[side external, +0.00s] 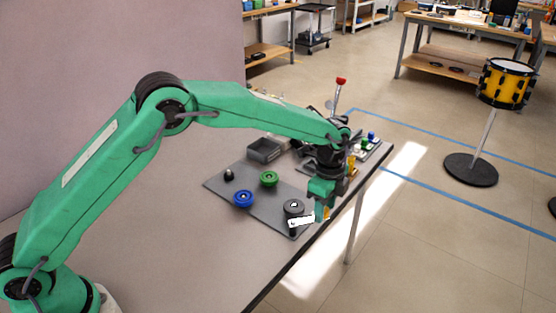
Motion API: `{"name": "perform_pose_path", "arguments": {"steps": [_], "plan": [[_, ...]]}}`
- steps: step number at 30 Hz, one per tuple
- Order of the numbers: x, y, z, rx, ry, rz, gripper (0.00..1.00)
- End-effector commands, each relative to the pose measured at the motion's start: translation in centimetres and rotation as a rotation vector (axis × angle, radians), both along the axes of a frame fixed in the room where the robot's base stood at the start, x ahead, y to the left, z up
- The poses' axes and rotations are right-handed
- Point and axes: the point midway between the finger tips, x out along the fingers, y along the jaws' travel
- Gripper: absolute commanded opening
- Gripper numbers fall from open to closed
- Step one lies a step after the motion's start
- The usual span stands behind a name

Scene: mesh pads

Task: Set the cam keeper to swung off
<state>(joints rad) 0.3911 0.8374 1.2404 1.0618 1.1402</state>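A grey plate (224,187) lies on the table and carries round pieces. A small white bar (301,221) at the plate's front right corner looks like the cam keeper. It lies against the front of a dark grey round piece (294,206), with a black post below its left end. I cannot tell its exact swing position. My gripper (322,215) points down at the bar's right end, touching or very close to it. Its fingertips overlap in this view, so I cannot tell whether it is open or shut, or whether it holds the bar.
A blue round piece (243,199), a green one (268,178) and a black knob (229,175) stand on the plate. A grey open bin (264,150) is behind. A red-topped lever (340,82) and small coloured knobs (371,135) stand beyond my wrist. The table's right edge is close to my gripper.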

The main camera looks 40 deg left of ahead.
Motion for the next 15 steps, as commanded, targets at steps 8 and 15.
{"name": "perform_pose_path", "arguments": {"steps": [8,15], "plan": [[0.0,0.0,0.7,0.000,0.000,0.000,0.43],[0.0,0.0,3.2,-0.001,-0.002,0.000,0.43]]}}
